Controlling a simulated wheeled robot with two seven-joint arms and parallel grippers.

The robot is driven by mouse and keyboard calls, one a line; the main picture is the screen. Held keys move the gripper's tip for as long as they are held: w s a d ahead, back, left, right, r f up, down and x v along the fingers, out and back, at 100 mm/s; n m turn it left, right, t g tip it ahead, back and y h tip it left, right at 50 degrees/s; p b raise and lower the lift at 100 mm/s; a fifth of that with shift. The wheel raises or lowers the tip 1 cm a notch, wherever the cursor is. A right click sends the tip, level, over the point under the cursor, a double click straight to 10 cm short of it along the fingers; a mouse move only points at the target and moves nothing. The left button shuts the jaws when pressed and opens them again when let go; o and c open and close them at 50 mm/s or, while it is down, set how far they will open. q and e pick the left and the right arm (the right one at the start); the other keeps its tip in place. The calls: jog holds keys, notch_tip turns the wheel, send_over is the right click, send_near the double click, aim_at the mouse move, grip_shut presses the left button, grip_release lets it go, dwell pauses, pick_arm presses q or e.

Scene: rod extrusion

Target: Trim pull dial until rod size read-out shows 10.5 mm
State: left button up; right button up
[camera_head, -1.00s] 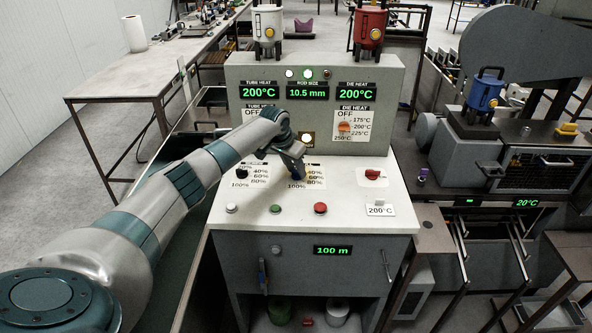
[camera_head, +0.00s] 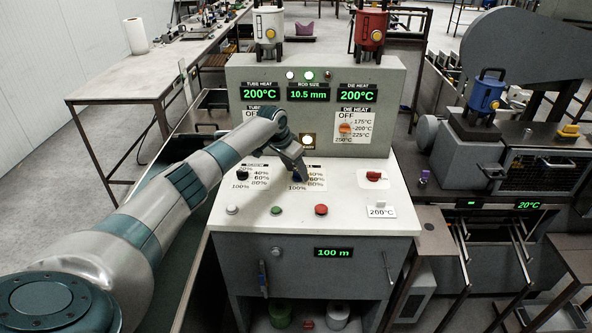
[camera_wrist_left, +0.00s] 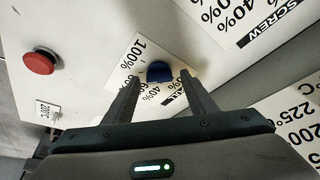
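The rod size read-out (camera_head: 308,94) shows 10.5 mm in green on the machine's upright panel. The blue pull dial (camera_wrist_left: 159,72) sits on a white percentage label on the sloping top; in the head view my gripper mostly covers it. My left gripper (camera_head: 298,178) is over the dial. In the left wrist view its two fingers (camera_wrist_left: 160,76) stand apart, one on each side of the dial, with gaps showing between them and it. My right gripper is not in view.
The black screw dial (camera_head: 241,174) is left of my gripper. A white button (camera_head: 232,209), a green button (camera_head: 276,210) and a red button (camera_head: 321,209) line the front edge. A red switch (camera_head: 373,175) is at right. Tube and die heat both read 200°C.

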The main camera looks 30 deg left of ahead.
pick_arm(q)
jog(key=b+v, duration=0.4)
jog(key=v, duration=1.3)
jog(key=shift+r+b, duration=0.15)
jog(key=shift+b, duration=0.15)
jog(key=shift+a, duration=0.1)
